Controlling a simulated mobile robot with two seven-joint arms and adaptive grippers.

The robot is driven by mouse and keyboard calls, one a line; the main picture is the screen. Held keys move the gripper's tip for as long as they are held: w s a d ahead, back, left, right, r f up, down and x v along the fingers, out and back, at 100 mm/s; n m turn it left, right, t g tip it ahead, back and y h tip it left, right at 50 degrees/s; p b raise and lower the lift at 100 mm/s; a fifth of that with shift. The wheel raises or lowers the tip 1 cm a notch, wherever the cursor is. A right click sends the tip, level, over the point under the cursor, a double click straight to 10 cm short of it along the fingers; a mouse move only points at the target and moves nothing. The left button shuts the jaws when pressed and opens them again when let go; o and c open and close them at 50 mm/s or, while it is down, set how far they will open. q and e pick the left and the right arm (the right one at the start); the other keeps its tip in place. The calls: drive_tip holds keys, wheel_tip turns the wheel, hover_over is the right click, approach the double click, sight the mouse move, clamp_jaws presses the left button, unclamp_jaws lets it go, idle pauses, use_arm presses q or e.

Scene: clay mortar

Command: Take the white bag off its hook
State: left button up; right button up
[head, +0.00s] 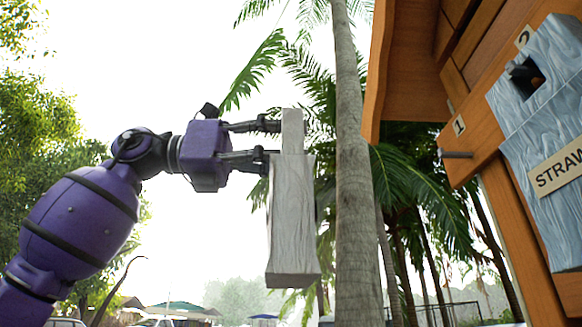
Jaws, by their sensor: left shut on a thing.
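The white bag (293,225) hangs from my left gripper (278,142) in the middle of the head view. It is whitish grey with wrinkled sides and a narrow upright strap or neck at its top. My left gripper is shut on this narrow top part, and the bag hangs upright in the air. The hook at the label "1" (457,154) is a dark peg on the wooden structure at the right. It is bare, and the bag is clear of it to the left. My right gripper is not in view.
A blue bag labelled "STRAW" (545,135) hangs at the label "2" on the orange-brown wooden structure (420,90). A palm trunk (354,200) stands behind, between the white bag and the structure. Trees and distant roofs fill the background.

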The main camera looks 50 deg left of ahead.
use_arm(q)
drive_tip(key=shift+s, duration=0.1)
drive_tip(key=v, duration=0.4)
drive_tip(key=shift+s+a+b, duration=0.3)
drive_tip(key=shift+b, duration=0.05)
idle(0.5)
